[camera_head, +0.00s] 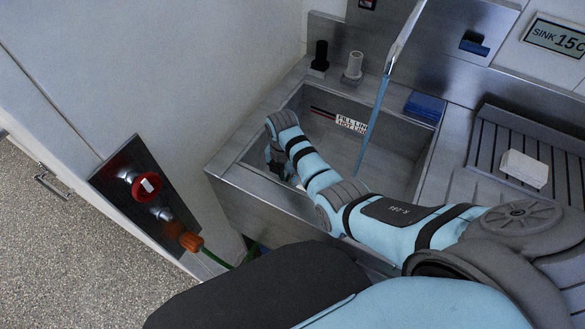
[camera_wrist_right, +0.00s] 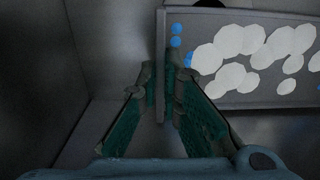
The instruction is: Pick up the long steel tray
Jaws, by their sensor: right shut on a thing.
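The long steel tray (camera_wrist_right: 245,104) fills the upper right of the right wrist view. It is grey, with white patches and small blue dots on its inside, and its right end runs out of the picture. My right gripper (camera_wrist_right: 160,82) is shut on the tray's left edge, with one green-padded finger on each side of the wall. In the head view my right gripper (camera_head: 277,162) is down inside the sink basin (camera_head: 405,150) at its left, partly hidden by my own wrist. The tray cannot be made out in the head view. My left gripper is out of view.
A spout (camera_head: 402,38) pours a blue-tinted stream (camera_head: 372,125) into the basin, right of my arm. A ribbed drainboard (camera_head: 560,165) with a white block (camera_head: 524,168) is at right. A blue sponge (camera_head: 425,106) sits on the back ledge. A red knob (camera_head: 146,186) is on the left panel.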

